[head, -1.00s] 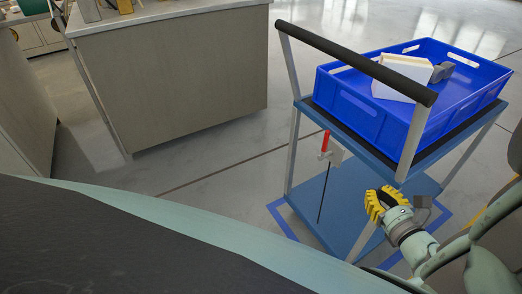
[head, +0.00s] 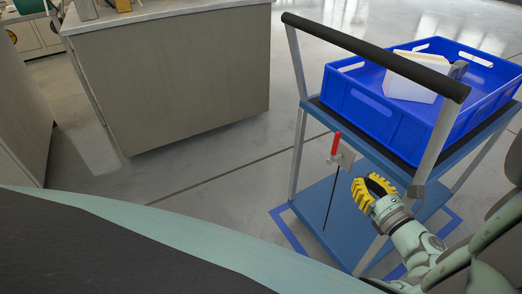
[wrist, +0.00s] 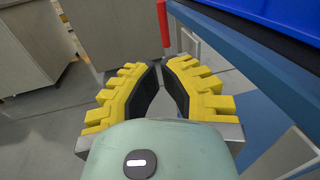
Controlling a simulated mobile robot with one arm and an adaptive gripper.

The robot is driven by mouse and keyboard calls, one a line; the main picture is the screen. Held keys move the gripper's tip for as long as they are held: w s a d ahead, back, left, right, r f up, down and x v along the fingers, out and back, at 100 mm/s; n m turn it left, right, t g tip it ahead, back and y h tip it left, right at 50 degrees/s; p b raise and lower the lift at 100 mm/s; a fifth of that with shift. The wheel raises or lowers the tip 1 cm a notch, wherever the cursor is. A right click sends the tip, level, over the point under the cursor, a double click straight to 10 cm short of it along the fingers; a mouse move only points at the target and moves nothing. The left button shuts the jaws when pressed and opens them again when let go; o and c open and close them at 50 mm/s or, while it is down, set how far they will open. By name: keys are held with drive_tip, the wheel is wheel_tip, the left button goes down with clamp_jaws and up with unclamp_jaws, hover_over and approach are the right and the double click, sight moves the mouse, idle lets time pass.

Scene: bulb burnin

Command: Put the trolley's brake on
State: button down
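The trolley (head: 319,205) stands at right, with blue decks, grey posts and a black push bar. Its brake lever, with a red handle (head: 336,143), stands upright at the near end, beside a pale plate, with a thin dark rod running down below. My gripper (head: 366,184), with yellow ribbed fingers and black pads, is right of and below the red handle, apart from it. In the wrist view the red handle (wrist: 163,22) is beyond the fingertips (wrist: 159,64). The fingers curve together, nearly meeting at the tips, with nothing between them.
A blue crate (head: 375,112) with a white box (head: 412,90) and a grey item sits on the upper deck. A grey cabinet (head: 175,90) stands left. Blue tape (head: 290,228) marks the floor around the trolley. The floor between cabinet and trolley is clear.

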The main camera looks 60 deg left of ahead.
drive_tip(key=b+x, duration=0.1)
drive_tip(key=x, duration=1)
drive_tip(key=shift+a+b, duration=0.3)
drive_tip(key=shift+b, duration=0.1)
drive_tip(key=shift+s+r+p, duration=0.1)
drive_tip(key=shift+r+p, duration=0.1)
drive_tip(key=shift+p, duration=0.2)
drive_tip(key=shift+a+h+p, duration=0.1)
drive_tip(key=shift+h+p, duration=0.3)
drive_tip(key=shift+p, duration=0.25)
